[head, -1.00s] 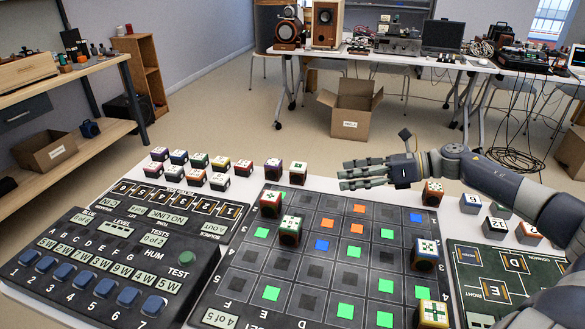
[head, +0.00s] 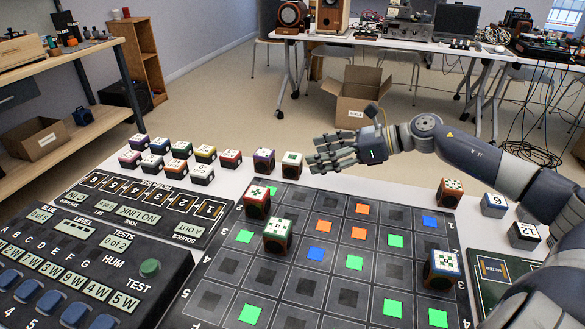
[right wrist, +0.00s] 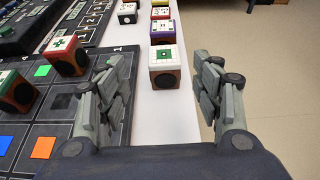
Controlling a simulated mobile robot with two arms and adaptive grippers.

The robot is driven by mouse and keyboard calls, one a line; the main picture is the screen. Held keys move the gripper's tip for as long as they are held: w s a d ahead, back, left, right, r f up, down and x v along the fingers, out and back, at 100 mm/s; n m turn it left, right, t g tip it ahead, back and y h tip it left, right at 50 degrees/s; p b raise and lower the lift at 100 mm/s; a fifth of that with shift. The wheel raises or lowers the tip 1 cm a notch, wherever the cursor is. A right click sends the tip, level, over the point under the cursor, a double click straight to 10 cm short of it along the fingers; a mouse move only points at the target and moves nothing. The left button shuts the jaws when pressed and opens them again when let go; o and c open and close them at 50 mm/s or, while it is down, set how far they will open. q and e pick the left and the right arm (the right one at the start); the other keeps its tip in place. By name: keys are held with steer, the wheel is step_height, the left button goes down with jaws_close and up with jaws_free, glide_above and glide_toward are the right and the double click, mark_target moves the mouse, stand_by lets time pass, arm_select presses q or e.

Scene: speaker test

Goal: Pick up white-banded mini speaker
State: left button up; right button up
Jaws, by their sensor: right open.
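The mini speaker that looks white-banded (head: 291,164) stands at the right end of the back row, on the white table strip behind the board. It has a white top with a green mark. In the right wrist view this speaker (right wrist: 165,70) stands upright ahead, in line with the gap between the fingers. My right gripper (head: 335,153) is open and empty, just right of the speaker, with its fingers pointing at it. Its spread fingers (right wrist: 163,88) also show in the right wrist view, apart from the speaker. My left gripper is not in view.
A purple-banded speaker (head: 264,160) stands close on the left, with several more in rows beyond. Free floor lies behind the table.

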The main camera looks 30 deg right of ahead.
mark_target(298, 158)
steer(key=shift+w+a, duration=0.15)
steer(key=shift+w, duration=0.05)
steer(key=shift+x, duration=1.35)
steer(key=shift+w+a+f, duration=0.15)
steer(key=shift+w+f, duration=0.1)
steer(key=shift+w, duration=0.05)
steer(key=x, duration=0.3)
steer(key=shift+w+f+p, duration=0.15)
steer(key=shift+p, duration=0.2)
steer(key=shift+w+a+f, duration=0.2)
steer(key=shift+w+f, duration=0.1)
steer(key=shift+w, duration=0.15)
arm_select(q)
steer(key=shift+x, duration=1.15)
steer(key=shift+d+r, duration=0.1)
arm_select(e)
steer(key=c, duration=1.2)
